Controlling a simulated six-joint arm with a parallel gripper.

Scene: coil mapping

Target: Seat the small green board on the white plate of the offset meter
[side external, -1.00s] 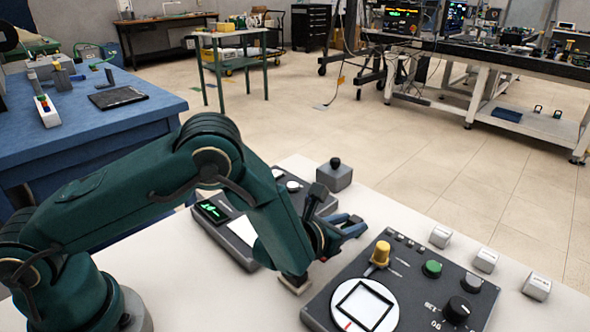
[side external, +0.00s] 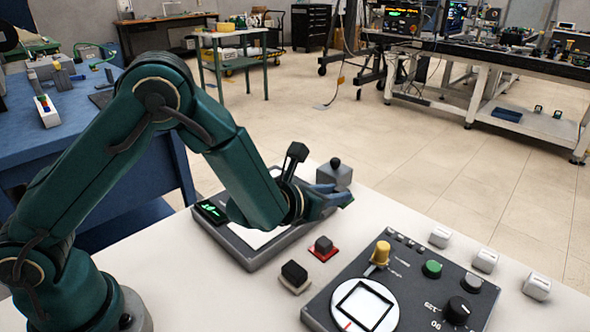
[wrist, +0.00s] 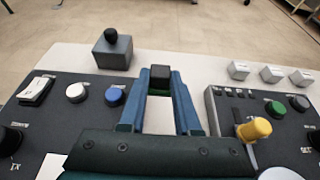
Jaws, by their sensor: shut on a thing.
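My gripper (side external: 335,192) is raised over the far part of the white table. In the wrist view, my gripper (wrist: 160,84) is shut on the small green board (wrist: 157,90), which has a dark block on top. Only a thin green part of the board shows between the fingers; in the side view it is hidden. The left instrument has a green-lit display (side external: 211,211) and a white plate (side external: 262,238), partly covered by my arm. Nothing shows on the visible part of this plate.
A red board (side external: 331,256) and a pale board (side external: 296,289), each with a dark block, lie between the instruments. The right instrument (side external: 412,290) has a round dial and a tall yellow knob (side external: 381,253). A grey block with a black ball (side external: 334,172) stands behind my gripper.

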